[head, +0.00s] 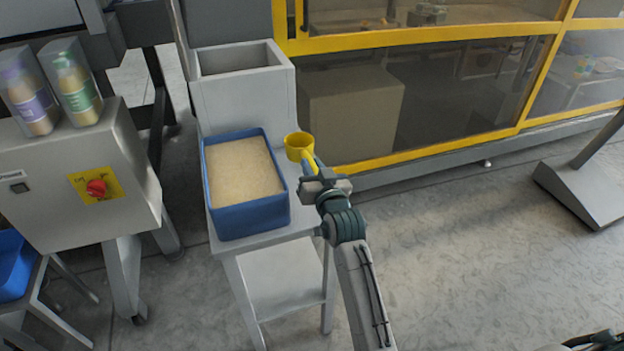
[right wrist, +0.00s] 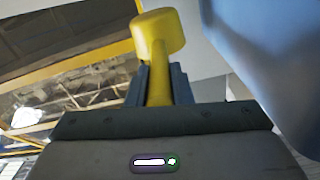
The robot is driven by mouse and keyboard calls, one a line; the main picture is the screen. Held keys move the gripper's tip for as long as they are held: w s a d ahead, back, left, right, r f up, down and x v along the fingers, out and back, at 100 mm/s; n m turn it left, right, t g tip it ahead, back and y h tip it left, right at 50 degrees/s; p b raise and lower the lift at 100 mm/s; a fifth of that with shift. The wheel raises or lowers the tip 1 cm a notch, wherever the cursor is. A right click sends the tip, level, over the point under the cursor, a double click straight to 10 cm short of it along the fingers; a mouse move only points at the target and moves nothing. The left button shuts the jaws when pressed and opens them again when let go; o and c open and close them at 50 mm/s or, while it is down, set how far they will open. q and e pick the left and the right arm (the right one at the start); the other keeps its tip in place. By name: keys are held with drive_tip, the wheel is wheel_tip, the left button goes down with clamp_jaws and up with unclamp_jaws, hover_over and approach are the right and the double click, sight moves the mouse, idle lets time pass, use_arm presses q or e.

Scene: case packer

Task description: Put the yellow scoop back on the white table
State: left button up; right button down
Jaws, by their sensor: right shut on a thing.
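The yellow scoop (head: 298,143) is a round cup with a short handle. My right gripper (head: 312,170) is shut on its handle and holds it at the right edge of the white table (head: 262,240), beside the blue bin. I cannot tell whether the scoop touches the table. In the right wrist view the scoop (right wrist: 158,38) stands out beyond the fingers (right wrist: 158,85), its handle between them. My left gripper does not show clearly; a dark piece of my own body is at the bottom right corner of the head view.
A blue bin (head: 252,219) of pale grain fills much of the white table. A grey-white hopper box (head: 240,95) stands behind it. A yellow-framed machine (head: 430,160) stands behind and right. A steel control box (head: 75,180) with a red knob is at left. Open floor lies right.

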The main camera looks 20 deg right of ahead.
wheel_tip(320, 180, down, 3)
drive_tip(key=shift+f, duration=0.35)
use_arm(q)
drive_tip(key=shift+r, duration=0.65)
use_arm(e)
drive_tip(key=shift+f, duration=0.15)
drive_tip(key=c, duration=1.3)
unclamp_jaws()
